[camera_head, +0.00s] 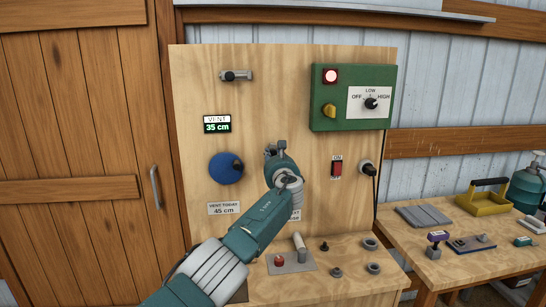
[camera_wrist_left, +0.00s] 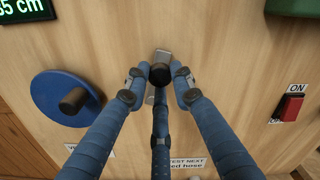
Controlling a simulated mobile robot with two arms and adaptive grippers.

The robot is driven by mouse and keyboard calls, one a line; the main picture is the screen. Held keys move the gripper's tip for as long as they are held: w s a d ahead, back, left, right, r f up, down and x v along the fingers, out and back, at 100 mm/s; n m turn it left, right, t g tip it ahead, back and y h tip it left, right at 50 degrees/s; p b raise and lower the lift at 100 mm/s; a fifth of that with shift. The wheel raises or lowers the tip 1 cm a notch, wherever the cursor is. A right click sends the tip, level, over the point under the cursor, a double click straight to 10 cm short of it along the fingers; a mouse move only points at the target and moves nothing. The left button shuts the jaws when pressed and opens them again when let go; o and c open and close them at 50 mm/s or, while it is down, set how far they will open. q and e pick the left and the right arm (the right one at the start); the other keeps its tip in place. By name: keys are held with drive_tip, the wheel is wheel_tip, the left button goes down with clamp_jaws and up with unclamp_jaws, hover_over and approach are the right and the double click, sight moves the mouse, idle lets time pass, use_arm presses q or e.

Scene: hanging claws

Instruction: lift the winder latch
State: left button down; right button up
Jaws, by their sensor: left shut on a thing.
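The winder latch, a small grey metal plate with a black knob (camera_wrist_left: 181,74), is on the upright wooden panel, seen in the left wrist view. My left gripper (camera_wrist_left: 168,82) is shut on the latch knob, with a blue finger on each side and a third below. In the head view my left gripper (camera_head: 276,155) is at the middle of the panel and mostly hides the latch. The blue round winder (camera_head: 226,168) with its dark handle is left of the gripper; it also shows in the left wrist view (camera_wrist_left: 62,92). My right gripper is not in view.
A display (camera_head: 217,125) above the winder reads "VENT 35 cm". A slide bolt (camera_head: 236,75) is higher up. A green control box (camera_head: 352,97) and a red switch (camera_head: 337,168) are to the right. A side table (camera_head: 470,262) holds a yellow tray (camera_head: 484,200).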

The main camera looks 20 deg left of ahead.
use_arm(q)
drive_tip(key=shift+d+f, duration=0.1)
drive_tip(key=shift+f, duration=0.3)
drive_tip(key=c, duration=1.5)
unclamp_jaws()
drive_tip(key=shift+o, duration=0.2)
drive_tip(key=shift+w+d+r, duration=0.1)
drive_tip(key=shift+w, duration=0.05)
drive_tip(key=v, duration=1.2)
